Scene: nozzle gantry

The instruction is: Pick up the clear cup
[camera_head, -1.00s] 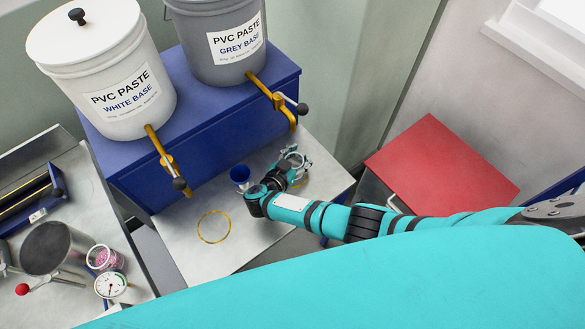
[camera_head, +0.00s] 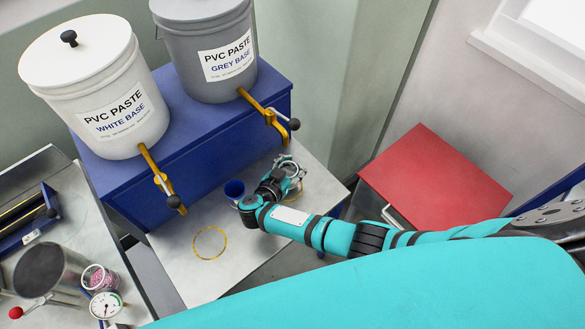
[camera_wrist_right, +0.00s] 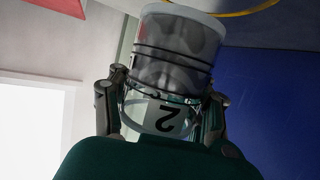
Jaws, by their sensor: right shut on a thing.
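The clear cup (camera_wrist_right: 172,60) fills the middle of the right wrist view. In the head view my right gripper (camera_head: 284,172) is over the metal table, below the grey base bucket's yellow tap. The cup is small and hard to make out there among the fingers. Whether it touches the table is unclear. My left gripper is not in view.
A blue cup (camera_head: 234,189) stands close to the left of my right gripper. A yellow ring (camera_head: 210,243) marks the metal table (camera_head: 185,265). The blue stand (camera_head: 150,195) with buckets and yellow taps (camera_head: 265,116) rises behind. A red cabinet (camera_head: 435,175) is at right.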

